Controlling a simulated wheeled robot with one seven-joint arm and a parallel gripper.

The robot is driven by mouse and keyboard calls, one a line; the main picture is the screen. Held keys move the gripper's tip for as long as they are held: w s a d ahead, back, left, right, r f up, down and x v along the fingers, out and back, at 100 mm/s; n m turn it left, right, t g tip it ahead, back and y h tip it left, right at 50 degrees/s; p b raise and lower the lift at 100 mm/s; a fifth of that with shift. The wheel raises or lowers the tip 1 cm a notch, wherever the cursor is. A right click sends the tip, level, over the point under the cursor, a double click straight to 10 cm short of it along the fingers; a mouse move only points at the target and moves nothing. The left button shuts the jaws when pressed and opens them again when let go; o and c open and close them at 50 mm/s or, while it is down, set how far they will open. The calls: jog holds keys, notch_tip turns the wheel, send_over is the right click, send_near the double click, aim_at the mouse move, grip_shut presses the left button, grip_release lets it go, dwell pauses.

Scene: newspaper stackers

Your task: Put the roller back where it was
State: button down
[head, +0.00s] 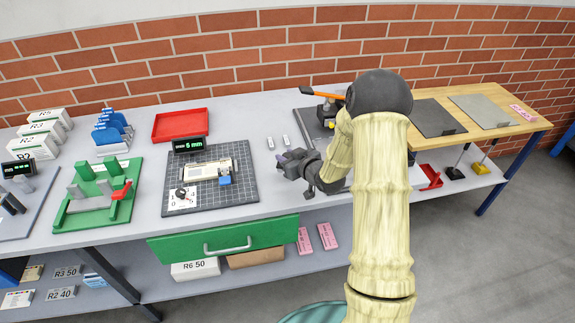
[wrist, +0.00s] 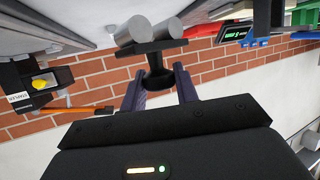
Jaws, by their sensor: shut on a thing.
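My gripper (head: 292,166) is low over the bench, right of the gridded mat. In the wrist view its two fingers (wrist: 160,88) are closed around the black stem of the roller (wrist: 156,58). The roller has a black crossbar and two grey cylinders on the side away from my palm. The wrist picture is upside down, so the cylinders are on the roller's lower side. In the head view the roller is hard to make out beside my gripper, and I cannot tell whether it touches the bench.
Two small pale pieces (head: 278,142) show just beyond my gripper. The dark gridded mat (head: 245,190) bears a small assembly. A red tray (head: 180,124), a green fixture (head: 92,205) and blue stands (head: 110,135) are left. A stapler station (wrist: 35,82) with an orange-handled tool stands right, near the wall.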

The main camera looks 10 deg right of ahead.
jog(key=shift+f, duration=1.8)
jog(key=shift+f, duration=0.2)
jog(key=c, duration=1.1)
grip_release()
jog(key=shift+o, duration=0.2)
jog(key=shift+r, duration=0.2)
jog(key=b+v, duration=0.1)
jog(key=v, duration=1.1)
jog(key=shift+b, duration=0.35)
